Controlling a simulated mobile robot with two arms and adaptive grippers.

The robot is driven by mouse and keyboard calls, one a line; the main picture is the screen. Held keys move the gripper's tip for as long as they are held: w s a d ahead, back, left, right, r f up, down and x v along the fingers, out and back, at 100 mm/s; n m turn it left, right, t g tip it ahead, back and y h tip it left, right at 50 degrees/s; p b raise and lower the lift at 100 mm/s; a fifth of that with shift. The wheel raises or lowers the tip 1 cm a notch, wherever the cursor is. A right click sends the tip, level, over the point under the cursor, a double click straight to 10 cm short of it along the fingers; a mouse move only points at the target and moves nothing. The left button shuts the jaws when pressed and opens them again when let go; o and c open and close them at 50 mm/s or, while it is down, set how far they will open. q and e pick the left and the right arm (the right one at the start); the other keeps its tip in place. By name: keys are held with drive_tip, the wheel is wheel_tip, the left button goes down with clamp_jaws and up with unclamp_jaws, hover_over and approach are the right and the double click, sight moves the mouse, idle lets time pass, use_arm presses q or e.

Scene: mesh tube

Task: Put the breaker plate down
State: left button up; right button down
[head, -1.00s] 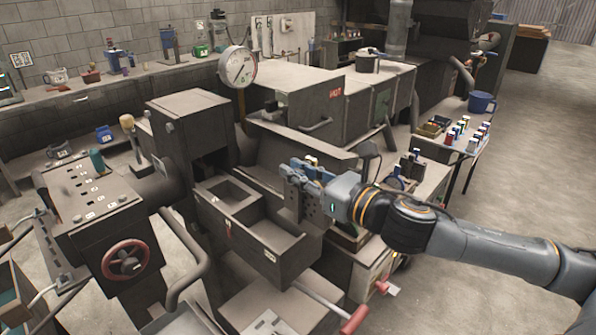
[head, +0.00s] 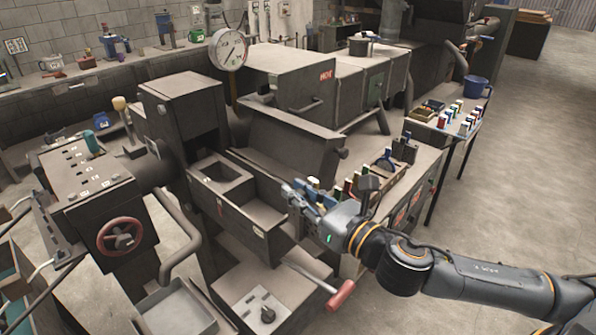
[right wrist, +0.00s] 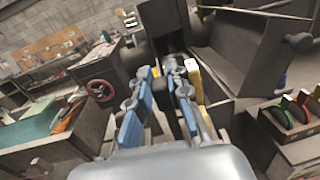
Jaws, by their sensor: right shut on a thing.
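My right gripper (head: 291,194) reaches in from the right in the head view, beside the dark open drawer-like box of the machine. It is shut on the breaker plate (head: 298,222), a dark grey plate hanging below the blue fingers and mostly hidden by them. The plate is held off the surfaces, as far as I can tell. In the right wrist view the blue fingers of the gripper (right wrist: 160,78) point toward the machine, with a dark narrow shape between them. My left gripper is not in view.
A bench (head: 418,178) with a rack of coloured pieces (head: 350,187) lies behind and right of the gripper. The open box (head: 250,212) is at its left. A red-handled lever (head: 341,295) sticks out below. A gauge (head: 228,50) and handwheel (head: 121,236) are at left.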

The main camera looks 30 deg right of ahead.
drive_tip(key=s+a+f+m+h, duration=0.3)
drive_tip(key=s+a+f+h, duration=0.1)
drive_tip(key=s+f, duration=0.7)
wheel_tip(320, 180, down, 2)
drive_tip(key=shift+a+f+t, duration=0.1)
drive_tip(key=shift+a+t, duration=0.2)
drive_tip(key=shift+a, duration=0.15)
